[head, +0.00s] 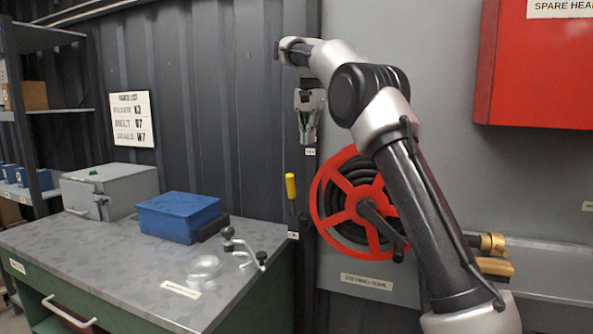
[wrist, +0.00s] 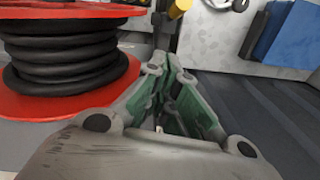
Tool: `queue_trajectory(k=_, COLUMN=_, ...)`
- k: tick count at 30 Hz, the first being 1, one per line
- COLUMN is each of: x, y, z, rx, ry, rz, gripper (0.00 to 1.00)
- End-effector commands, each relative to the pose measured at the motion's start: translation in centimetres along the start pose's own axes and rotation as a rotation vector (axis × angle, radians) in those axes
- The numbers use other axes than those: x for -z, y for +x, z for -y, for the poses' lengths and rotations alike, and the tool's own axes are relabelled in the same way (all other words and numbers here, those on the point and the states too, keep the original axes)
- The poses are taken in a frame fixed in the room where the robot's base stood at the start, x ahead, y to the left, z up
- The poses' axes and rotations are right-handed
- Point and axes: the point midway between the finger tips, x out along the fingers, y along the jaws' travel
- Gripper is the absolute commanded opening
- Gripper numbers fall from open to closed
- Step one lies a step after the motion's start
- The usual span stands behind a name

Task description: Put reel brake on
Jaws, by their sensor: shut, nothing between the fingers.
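The hose reel (head: 329,191) has a red spoked rim and black hose, and is mounted on the grey panel right of the table. A dark lever with a yellow grip (head: 291,187) stands upright just left of the reel; I take it for the brake lever. Small labels sit above right of it and below it, too small to read surely. My gripper (head: 308,141) is shut and empty, pointing down, above and slightly right of the grip. In the wrist view, my fingers (wrist: 168,72) show no contact with the yellow grip (wrist: 179,8), and the reel (wrist: 75,108) is at left.
A table (head: 120,262) at left holds a blue bin (head: 178,216), a grey box (head: 100,193), a small crank-like part (head: 243,248) and a clear item. A red cabinet (head: 535,70) hangs at upper right. A brass-ended pipe (head: 490,243) runs low at right.

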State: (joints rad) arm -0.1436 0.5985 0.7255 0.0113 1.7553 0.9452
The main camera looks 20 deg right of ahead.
Motion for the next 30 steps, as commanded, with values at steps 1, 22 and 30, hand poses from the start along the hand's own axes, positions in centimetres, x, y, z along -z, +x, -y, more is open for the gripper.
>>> queue_trajectory(k=1, x=0.1, y=0.3, z=0.4, rx=-0.002, ry=0.009, rz=0.002, gripper=0.0)
queue_trajectory(k=22, x=0.2, y=3.4, z=0.6, rx=-0.008, ry=0.019, rz=0.006, gripper=0.0)
queue_trajectory(k=30, x=0.2, y=9.3, z=0.6, rx=-0.008, ry=0.019, rz=0.006, gripper=0.0)
